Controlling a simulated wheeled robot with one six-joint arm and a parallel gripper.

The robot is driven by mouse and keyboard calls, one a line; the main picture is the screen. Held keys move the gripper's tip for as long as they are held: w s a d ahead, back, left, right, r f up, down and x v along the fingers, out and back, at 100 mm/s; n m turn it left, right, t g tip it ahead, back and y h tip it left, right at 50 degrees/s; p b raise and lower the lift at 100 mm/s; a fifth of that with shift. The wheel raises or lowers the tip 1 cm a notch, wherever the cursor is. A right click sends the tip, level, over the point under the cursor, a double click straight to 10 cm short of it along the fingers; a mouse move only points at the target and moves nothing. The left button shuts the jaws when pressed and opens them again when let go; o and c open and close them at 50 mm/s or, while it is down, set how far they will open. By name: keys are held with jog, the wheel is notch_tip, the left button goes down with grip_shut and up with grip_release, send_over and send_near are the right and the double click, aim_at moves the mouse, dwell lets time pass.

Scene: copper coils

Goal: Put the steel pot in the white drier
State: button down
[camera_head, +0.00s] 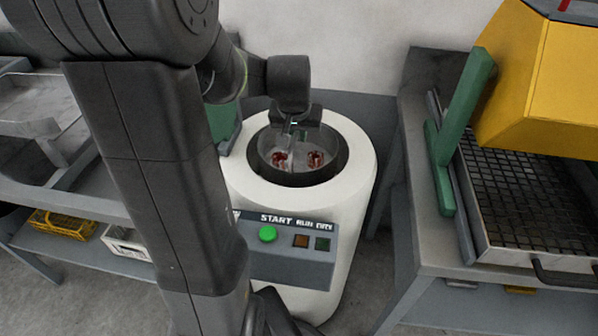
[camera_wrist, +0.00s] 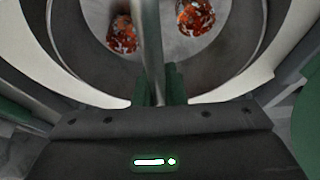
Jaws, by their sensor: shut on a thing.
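The white drier (camera_head: 360,165) stands upright in the middle of the head view, with a dark round opening on top. The steel pot (camera_head: 298,156) is within this opening and holds two reddish copper coils (camera_head: 316,158). I cannot tell whether the pot touches the drier's floor. My gripper (camera_head: 296,130) is above the opening, pointing down. In the wrist view its green fingers (camera_wrist: 157,86) are shut on a thin upright grey part of the pot. The pot's grey inside (camera_wrist: 158,30) and both coils show there. The pot's underside is hidden.
A control panel (camera_head: 290,262) with a green START button (camera_head: 267,233) is on the drier's front. A bench (camera_head: 430,245) at right carries a mesh tray (camera_head: 520,190) under a yellow hood (camera_head: 545,85). Grey shelves with a yellow crate (camera_head: 62,225) are at left.

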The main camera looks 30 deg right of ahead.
aim_at(299, 162)
notch_tip(299, 162, down, 8)
jog(key=shift+f+b, duration=0.1)
jog(key=shift+b, duration=0.4)
jog(key=c, duration=1.9)
grip_release()
jog(key=shift+f, duration=0.15)
jog(key=shift+c, duration=0.2)
jog(key=o, duration=0.4)
jog(key=shift+o, duration=0.2)
